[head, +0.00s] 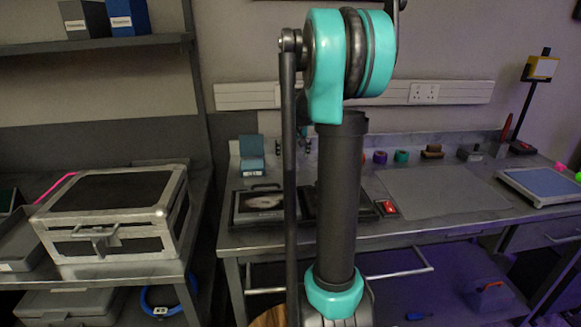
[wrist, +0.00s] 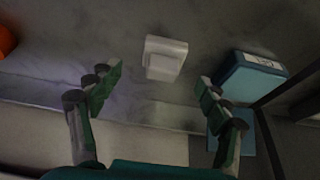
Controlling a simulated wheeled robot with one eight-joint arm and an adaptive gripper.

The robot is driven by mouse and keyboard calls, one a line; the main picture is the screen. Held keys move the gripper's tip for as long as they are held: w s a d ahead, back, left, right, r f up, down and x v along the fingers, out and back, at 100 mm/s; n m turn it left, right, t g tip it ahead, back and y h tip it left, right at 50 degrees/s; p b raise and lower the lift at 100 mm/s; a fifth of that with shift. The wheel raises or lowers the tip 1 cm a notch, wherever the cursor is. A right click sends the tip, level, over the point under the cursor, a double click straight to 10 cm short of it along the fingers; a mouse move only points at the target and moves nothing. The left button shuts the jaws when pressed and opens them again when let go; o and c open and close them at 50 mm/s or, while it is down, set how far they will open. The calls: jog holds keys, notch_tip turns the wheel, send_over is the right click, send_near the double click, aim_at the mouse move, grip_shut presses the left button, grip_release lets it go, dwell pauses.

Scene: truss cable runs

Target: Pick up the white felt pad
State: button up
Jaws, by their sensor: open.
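A small white pad-like block (wrist: 165,58) lies on the grey bench top in the wrist view, above the middle of the picture. It is the only white loose item there, and I cannot tell its felt texture. My gripper (wrist: 158,80) is open and empty, with its green-padded fingers spread to the left and right. The white block sits beyond the fingertips, roughly centred between them, and nothing touches it. I cannot make out the block in the head view, where my arm covers part of the bench.
A teal box with a white label (wrist: 252,76) stands close to the right finger; it also shows in the head view (head: 251,152). An orange item (wrist: 6,42) is at the left edge. The bench (head: 440,228) holds a grey mat (head: 440,192) and blue-topped scale (head: 545,184).

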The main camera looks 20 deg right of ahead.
aim_at(291, 158)
jog(key=shift+w+a+x, duration=0.1)
jog(key=shift+w+x, duration=0.05)
jog(key=shift+x, duration=1.2)
jog(key=shift+w+a+x, duration=0.1)
jog(key=shift+a+x, duration=0.05)
jog(key=shift+x, duration=1.25)
jog(key=shift+r, duration=0.15)
jog(key=c, duration=1.3)
jog(key=shift+o, duration=0.2)
notch_tip(291, 158, up, 20)
